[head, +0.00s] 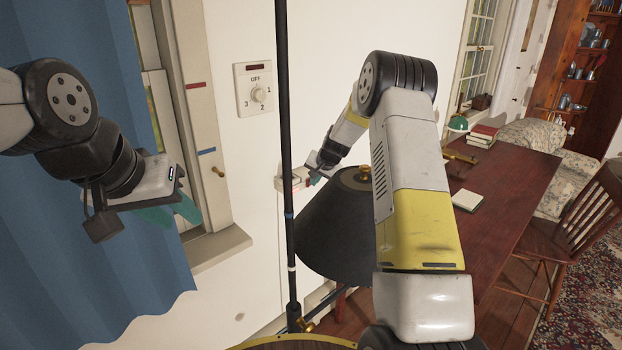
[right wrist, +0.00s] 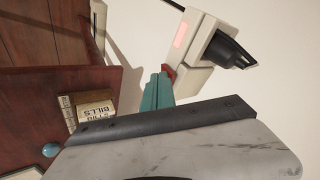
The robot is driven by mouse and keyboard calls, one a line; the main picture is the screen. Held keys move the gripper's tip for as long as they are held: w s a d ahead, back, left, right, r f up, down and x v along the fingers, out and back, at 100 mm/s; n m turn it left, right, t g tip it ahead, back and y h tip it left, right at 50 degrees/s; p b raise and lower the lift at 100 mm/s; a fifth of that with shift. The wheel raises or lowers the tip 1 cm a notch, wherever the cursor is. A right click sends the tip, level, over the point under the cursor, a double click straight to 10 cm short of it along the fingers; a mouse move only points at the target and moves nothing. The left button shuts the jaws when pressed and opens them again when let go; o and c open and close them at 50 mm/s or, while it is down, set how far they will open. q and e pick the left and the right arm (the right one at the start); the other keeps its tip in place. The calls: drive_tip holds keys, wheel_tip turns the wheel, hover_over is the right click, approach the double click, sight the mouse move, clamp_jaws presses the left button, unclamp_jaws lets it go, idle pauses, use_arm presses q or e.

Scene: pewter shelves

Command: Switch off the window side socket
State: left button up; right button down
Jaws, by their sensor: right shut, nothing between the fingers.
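The socket is a cream wall box (right wrist: 186,45) with a pinkish lit panel and a black plug (right wrist: 232,48) in it. A small red part (right wrist: 170,72) shows at its near end. My right gripper (right wrist: 160,78) is shut and empty, its teal fingertips at the red part; whether they touch it I cannot tell. In the head view the socket (head: 291,182) is low on the wall behind the lamp pole, and my right gripper (head: 315,178) is beside it. My left gripper (head: 187,220) is open and empty in front of the blue curtain.
A wooden desk (head: 500,205) with books is to the right. A bills box (right wrist: 95,110) shows in the wrist view.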

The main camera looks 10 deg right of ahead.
drive_tip(key=shift+w+a, duration=0.1)
drive_tip(key=shift+a, duration=0.25)
drive_tip(key=shift+d, duration=0.1)
idle(0.3)
drive_tip(key=shift+w+d+r, duration=0.15)
drive_tip(key=shift+w+d, duration=0.2)
drive_tip(key=shift+d, duration=0.45)
drive_tip(key=shift+d, duration=0.1)
